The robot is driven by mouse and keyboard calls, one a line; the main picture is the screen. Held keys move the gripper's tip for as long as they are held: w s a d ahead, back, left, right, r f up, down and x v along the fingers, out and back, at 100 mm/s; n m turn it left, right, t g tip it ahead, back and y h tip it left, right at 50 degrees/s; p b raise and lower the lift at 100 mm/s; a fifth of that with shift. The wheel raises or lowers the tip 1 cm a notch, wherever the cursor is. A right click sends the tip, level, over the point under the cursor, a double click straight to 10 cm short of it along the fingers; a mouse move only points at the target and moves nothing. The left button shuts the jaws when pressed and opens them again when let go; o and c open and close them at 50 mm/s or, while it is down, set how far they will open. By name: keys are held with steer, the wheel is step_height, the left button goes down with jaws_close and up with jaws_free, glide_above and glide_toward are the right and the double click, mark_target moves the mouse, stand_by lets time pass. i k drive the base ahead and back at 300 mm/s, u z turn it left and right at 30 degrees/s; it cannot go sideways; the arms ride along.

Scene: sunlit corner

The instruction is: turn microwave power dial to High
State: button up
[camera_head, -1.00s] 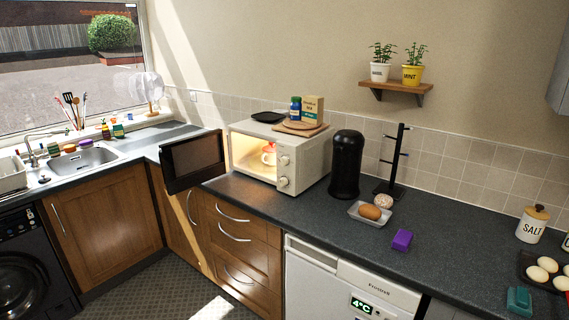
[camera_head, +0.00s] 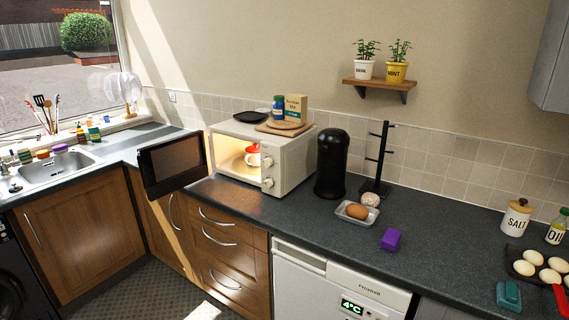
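The white microwave (camera_head: 290,163) stands on the dark counter against the tiled wall. Its door (camera_head: 172,165) is swung wide open to the left, and the lit inside holds a red and white mug (camera_head: 253,155). Two round dials are on the front panel right of the opening, an upper dial (camera_head: 268,162) and a lower dial (camera_head: 268,183). Their markings are too small to read, so I cannot tell which is the power dial or how it is set. My gripper is not in view.
A black cylinder (camera_head: 331,165) and a black mug stand (camera_head: 378,165) are close to the microwave's right. A wooden board (camera_head: 282,128) with a jar and a box, and a black plate (camera_head: 251,117), lie on top. A small tray (camera_head: 343,213) and a purple block (camera_head: 391,239) sit on the counter.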

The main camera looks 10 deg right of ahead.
mark_target(268, 162)
steer(key=z, duration=0.05)
steer(key=i, duration=1)
steer(key=z, duration=0.1)
steer(key=k, duration=1.3)
steer(key=u, duration=0.35)
steer(key=i, duration=0.65)
steer(key=u, duration=0.85)
steer(key=i, duration=0.55)
steer(key=u, duration=0.2)
